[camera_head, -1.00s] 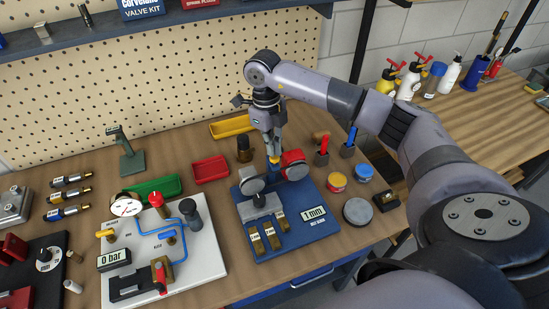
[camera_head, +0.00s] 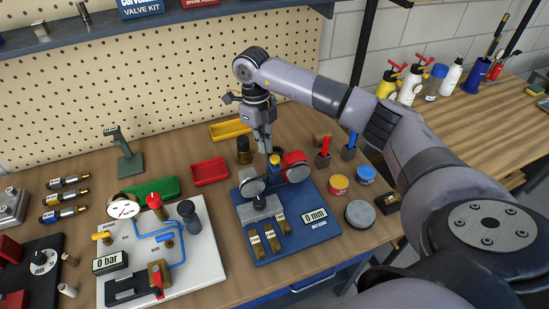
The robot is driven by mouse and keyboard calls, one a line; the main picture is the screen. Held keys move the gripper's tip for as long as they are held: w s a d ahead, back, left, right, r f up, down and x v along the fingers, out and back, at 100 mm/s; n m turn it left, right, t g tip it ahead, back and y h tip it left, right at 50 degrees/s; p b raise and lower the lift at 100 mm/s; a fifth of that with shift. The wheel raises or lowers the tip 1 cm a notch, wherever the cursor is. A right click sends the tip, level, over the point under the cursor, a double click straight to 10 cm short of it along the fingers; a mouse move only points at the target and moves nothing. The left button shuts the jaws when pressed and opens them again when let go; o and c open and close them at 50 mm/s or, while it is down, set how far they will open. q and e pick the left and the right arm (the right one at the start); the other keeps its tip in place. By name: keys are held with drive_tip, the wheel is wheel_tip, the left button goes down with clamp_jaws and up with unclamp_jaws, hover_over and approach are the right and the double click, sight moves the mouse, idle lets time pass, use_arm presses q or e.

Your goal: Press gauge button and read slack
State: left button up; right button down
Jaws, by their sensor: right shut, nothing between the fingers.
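The blue belt gauge board (camera_head: 283,238) lies on the workbench. Its display (camera_head: 314,215) reads 0 mm. My right gripper (camera_head: 266,146) points down, shut and empty, just above and behind that part. A small gap seems to show, but contact is hard to judge. My left gripper is not in view.
A white pressure board (camera_head: 205,262) with a 0 bar display is at left. Red (camera_head: 210,171), green (camera_head: 152,189) and yellow (camera_head: 230,129) trays stand behind. Yellow (camera_head: 338,184) and blue (camera_head: 366,173) lidded jars and a grey disc (camera_head: 359,213) are right of the gauge board.

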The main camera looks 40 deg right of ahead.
drive_tip(key=shift+s, duration=0.1)
wheel_tip(320, 180, up, 12)
drive_tip(key=w, duration=0.1)
drive_tip(key=shift+w+a, duration=0.15)
idle(0.8)
